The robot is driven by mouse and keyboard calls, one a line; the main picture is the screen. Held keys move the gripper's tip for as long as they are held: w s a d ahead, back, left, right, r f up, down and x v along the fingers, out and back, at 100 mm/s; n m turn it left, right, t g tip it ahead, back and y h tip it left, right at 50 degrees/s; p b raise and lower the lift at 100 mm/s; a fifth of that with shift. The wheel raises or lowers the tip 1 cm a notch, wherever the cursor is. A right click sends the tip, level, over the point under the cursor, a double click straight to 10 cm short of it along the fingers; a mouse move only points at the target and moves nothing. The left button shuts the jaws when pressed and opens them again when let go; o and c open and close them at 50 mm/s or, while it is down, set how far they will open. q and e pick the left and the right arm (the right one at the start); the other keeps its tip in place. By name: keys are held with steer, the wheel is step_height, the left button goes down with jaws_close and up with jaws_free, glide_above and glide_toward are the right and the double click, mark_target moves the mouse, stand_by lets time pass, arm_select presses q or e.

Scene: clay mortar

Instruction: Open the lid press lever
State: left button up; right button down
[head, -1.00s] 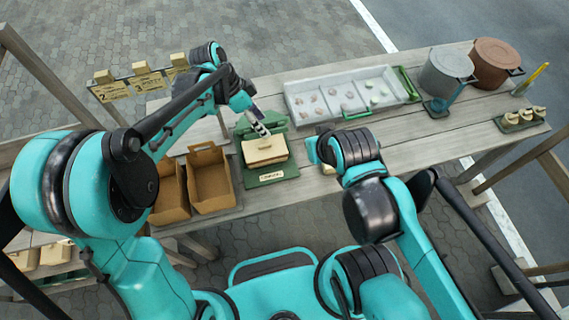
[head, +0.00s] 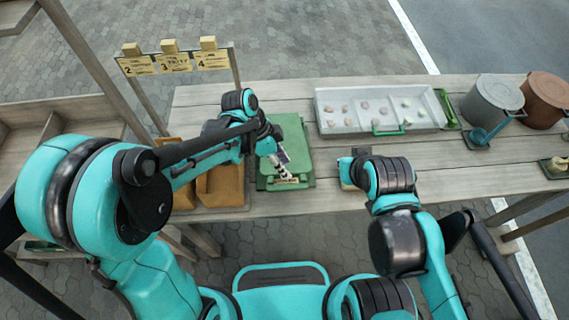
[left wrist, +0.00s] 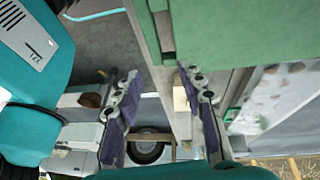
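The press (head: 292,132) is a green plate-like thing on the table, and its green lid appears down flat over the base. It also shows as a green slab at the top right of the left wrist view (left wrist: 240,30). I cannot make out a separate lever. My left gripper (head: 284,165) is at the front of the press, over its front edge. In the left wrist view its fingers (left wrist: 160,74) are apart with nothing clearly between them.
Brown bins (head: 222,187) stand left of the press, partly behind my left arm. A white tray (head: 375,128) with small lumps lies back right. A grey pot (head: 492,100) and brown pot (head: 545,98) stand further right. Numbered signs (head: 174,63) stand at the left.

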stand_by(0.4)
arm_select(q)
steer(key=s+a+r+n+t+y+b, duration=0.1)
steer(key=s+a+r+n+t+y, duration=0.1)
steer(key=a+n, duration=0.7)
steer(key=s+a+r+n+t+y+b, duration=0.1)
steer(key=s+a+r+n+t+y, duration=0.1)
steer(key=s+a+r+n+t, duration=0.3)
steer(key=shift+a+r+n+t+y, duration=0.3)
steer(key=shift+a+r+n+t, duration=0.45)
steer(key=shift+a+n, duration=2)
steer(key=shift+a+f+m, duration=0.15)
steer(key=shift+a+m, duration=0.65)
steer(key=shift+m, duration=0.05)
